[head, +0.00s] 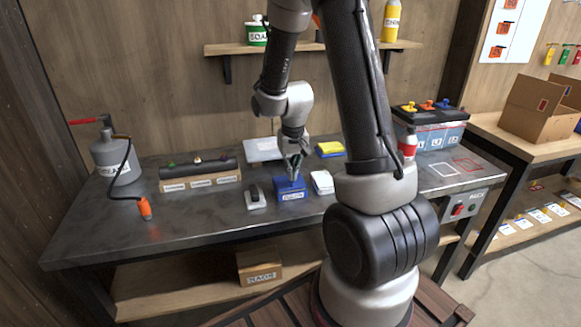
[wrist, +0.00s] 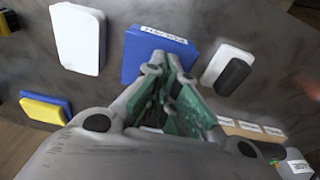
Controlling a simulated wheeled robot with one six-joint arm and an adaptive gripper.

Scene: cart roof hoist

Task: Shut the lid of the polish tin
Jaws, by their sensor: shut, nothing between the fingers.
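The polish tin (head: 291,195) is a small blue box with a white label on its front, standing on the grey bench. In the wrist view the tin (wrist: 138,58) shows a flat blue top, with its label at the far edge. The lid looks lowered over the tin, but I cannot tell whether it is fully shut. My gripper (head: 293,176) points down at the tin's top, fingers together and empty. In the wrist view its green-padded fingers (wrist: 172,68) reach over the blue top and hide part of it. I cannot tell whether they touch it.
A white block (head: 322,182) stands right of the tin and a dark-handled white block (head: 255,196) left. Behind are a pale flat box (head: 263,149) and a yellow-and-blue block (head: 330,149). A labelled rack (head: 200,174) and grey can (head: 117,160) stand further left. The bench's front left is clear.

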